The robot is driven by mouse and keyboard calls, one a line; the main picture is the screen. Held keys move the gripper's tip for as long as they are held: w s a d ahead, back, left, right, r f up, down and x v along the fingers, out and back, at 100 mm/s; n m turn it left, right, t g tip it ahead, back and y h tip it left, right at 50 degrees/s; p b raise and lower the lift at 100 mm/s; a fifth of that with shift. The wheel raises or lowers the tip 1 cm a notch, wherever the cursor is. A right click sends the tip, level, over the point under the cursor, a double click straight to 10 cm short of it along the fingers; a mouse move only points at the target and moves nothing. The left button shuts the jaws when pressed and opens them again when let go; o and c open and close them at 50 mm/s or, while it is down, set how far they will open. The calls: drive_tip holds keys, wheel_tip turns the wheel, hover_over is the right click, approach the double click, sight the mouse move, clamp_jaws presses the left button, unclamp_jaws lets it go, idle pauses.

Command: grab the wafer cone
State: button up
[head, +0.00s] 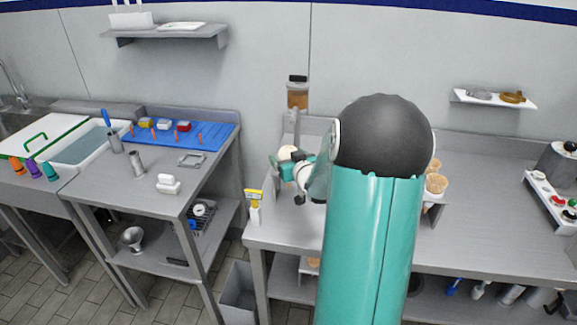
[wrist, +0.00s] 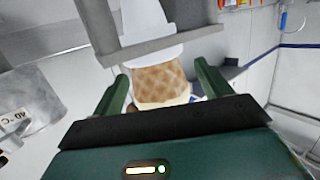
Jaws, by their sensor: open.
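In the wrist view a wafer cone (wrist: 160,82), tan with a waffle grid, shows between the two green fingers of my gripper (wrist: 164,80). The fingers are open, one on each side of it, and I cannot tell whether either touches it. A white tapered piece (wrist: 150,25) adjoins the cone at the top of that view, partly crossed by a grey bar. In the head view my arm hides much of the right counter, and the fingers cannot be made out clearly. Tan wafer cones (head: 436,184) show just right of my arm, partly hidden by it.
The left counter holds a blue mat (head: 215,130), a white basin (head: 90,150) and small metal items. A yellow-and-white tool (head: 254,205) stands at the right counter's left edge. A brown jar (head: 297,95) stands behind. The counter (head: 480,215) right of my arm has free room.

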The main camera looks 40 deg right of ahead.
drive_tip(key=c, duration=0.7)
drive_tip(key=shift+c, duration=0.2)
drive_tip(key=shift+r, duration=0.2)
